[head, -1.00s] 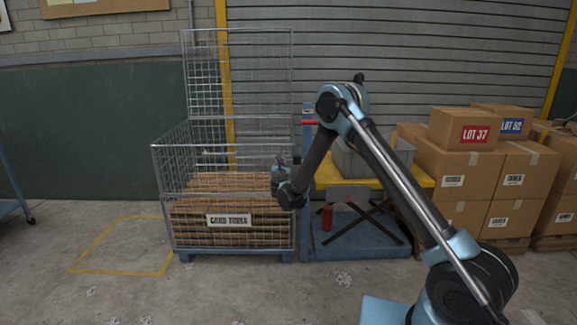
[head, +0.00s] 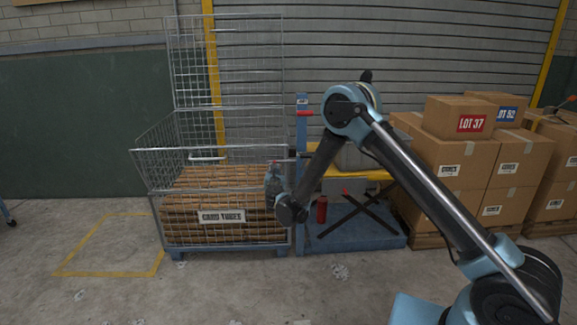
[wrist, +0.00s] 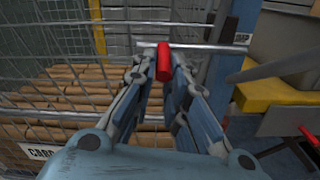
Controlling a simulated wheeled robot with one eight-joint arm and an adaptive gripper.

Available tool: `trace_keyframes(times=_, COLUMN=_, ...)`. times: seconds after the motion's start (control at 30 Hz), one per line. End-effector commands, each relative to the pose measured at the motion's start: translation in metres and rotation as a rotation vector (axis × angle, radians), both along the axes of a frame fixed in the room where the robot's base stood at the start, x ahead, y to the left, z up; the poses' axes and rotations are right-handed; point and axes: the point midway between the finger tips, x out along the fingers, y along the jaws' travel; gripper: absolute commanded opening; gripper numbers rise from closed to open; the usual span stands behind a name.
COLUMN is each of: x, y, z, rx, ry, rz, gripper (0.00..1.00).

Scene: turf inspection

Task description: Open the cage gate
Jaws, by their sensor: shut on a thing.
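The cage gate (head: 143,170) is the upper front mesh panel of the wire cage (head: 228,60). In the head view it leans outward, its top rail nearer to me than its lower edge. My gripper (wrist: 164,75) is at the gate's right end and also shows in the head view (head: 273,172). In the wrist view its fingers are shut on a red handle (wrist: 163,62) beside a horizontal metal bar (wrist: 205,47). The fingers cover the handle's lower part. Card tubes (head: 222,178) lie stacked in the cage behind a labelled lower front.
A blue lift table (head: 350,238) with a yellow top edge stands close right of the cage. Stacked cartons (head: 440,170) stand farther right. The floor left of the cage, with a yellow outline (head: 100,272), is clear.

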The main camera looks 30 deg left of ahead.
Motion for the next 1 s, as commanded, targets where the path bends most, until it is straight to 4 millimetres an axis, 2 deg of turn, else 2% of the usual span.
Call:
trace_keyframes(times=0.03, x=-0.009, y=-0.001, z=-0.005, rx=0.001, ry=0.001, rz=0.003, gripper=0.0)
trace_keyframes(times=0.1, x=-0.013, y=-0.006, z=-0.008, rx=0.0, ry=0.0, rz=0.0, gripper=0.0)
trace_keyframes(times=0.47, x=-0.015, y=-0.01, z=-0.009, rx=0.0, ry=-0.003, rz=-0.003, gripper=0.0)
trace_keyframes(times=0.5, x=-0.015, y=-0.01, z=-0.008, rx=0.0, ry=-0.003, rz=-0.003, gripper=0.18)
trace_keyframes(times=0.57, x=-0.015, y=-0.009, z=-0.008, rx=0.0, ry=-0.003, rz=-0.002, gripper=0.32)
trace_keyframes(times=1.0, x=-0.021, y=-0.008, z=-0.008, rx=-0.001, ry=-0.005, rz=0.003, gripper=0.33)
